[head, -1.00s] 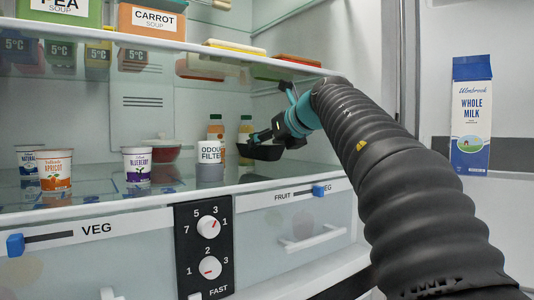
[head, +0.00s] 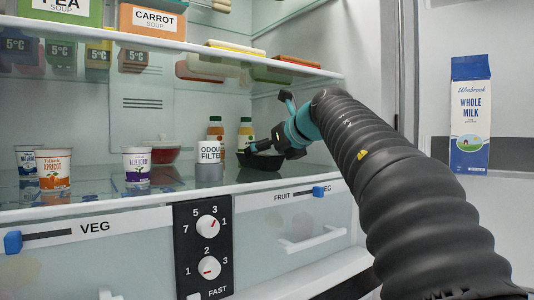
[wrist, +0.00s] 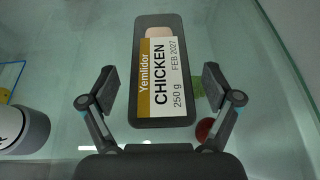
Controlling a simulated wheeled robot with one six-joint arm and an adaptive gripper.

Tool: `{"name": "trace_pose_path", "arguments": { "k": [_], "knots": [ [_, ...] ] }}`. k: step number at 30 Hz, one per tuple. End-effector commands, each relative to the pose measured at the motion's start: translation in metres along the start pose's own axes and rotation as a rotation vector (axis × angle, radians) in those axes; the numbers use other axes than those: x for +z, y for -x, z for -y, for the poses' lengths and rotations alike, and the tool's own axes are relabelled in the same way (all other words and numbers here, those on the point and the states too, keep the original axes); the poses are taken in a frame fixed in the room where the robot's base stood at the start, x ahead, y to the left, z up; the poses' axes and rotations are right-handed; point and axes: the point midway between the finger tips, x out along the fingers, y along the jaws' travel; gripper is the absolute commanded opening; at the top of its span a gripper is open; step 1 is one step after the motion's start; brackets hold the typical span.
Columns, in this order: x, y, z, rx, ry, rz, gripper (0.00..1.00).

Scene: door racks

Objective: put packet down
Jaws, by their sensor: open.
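The packet is a black tray (head: 260,160) with a yellow and white label reading CHICKEN (wrist: 165,75). In the head view it sits on the lower glass shelf (head: 232,180), right of the odour filter. My gripper (head: 252,147) reaches in over it from the right. In the wrist view my gripper (wrist: 161,88) is open, one finger on each side of the packet, with a gap between each finger and the tray. The near end of the packet lies just in front of the palm.
The white odour filter (head: 210,160) stands close on the left, with bottles (head: 245,133) behind. A red bowl (head: 160,151) and yoghurt pots (head: 137,164) are further left. A milk carton (head: 470,115) is in the door.

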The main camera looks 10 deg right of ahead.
Motion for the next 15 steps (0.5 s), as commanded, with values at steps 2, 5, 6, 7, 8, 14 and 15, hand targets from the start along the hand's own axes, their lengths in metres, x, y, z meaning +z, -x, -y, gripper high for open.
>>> {"name": "trace_pose_path", "arguments": {
  "k": [2, 5, 6, 7, 8, 14, 15],
  "knots": [
    [0.002, 0.005, 0.0, -0.001, 0.0, 0.001, 0.89],
    [0.002, 0.018, 0.001, -0.002, -0.001, 0.001, 0.89],
    [0.002, 0.025, 0.001, -0.003, 0.0, 0.002, 0.89],
    [0.002, 0.03, 0.001, -0.003, 0.0, 0.002, 0.89],
    [0.002, 0.036, 0.001, -0.003, 0.0, 0.001, 0.89],
    [0.002, 0.077, 0.001, -0.004, 0.0, 0.002, 0.89],
    [0.002, 0.084, 0.001, -0.004, 0.0, 0.002, 0.89]
  ]
}}
